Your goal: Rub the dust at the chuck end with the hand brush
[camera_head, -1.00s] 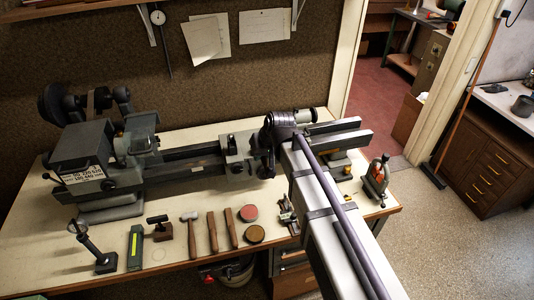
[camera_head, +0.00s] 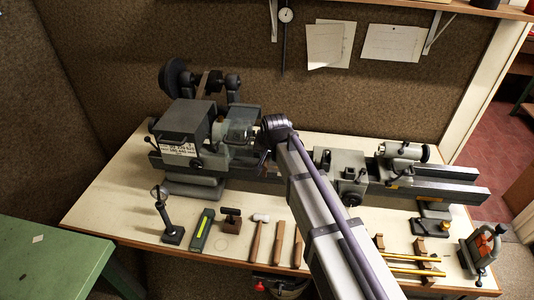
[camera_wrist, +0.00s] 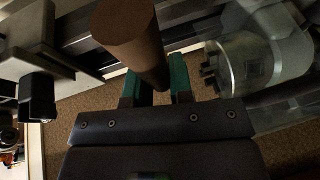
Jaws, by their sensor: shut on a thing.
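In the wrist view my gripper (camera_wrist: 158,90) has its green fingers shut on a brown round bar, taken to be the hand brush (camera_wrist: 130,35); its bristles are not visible. The grey chuck (camera_wrist: 245,65) with its small dark jaws is to the right of the brush, apart from it in the picture. In the head view the chuck (camera_head: 240,123) sits at the right of the lathe headstock (camera_head: 185,125), and my arm's end is just right of it. The gripper and brush are hidden behind the arm there. I cannot make out the dust.
The lathe bed runs right to a carriage (camera_head: 342,170) and tailstock (camera_head: 400,152).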

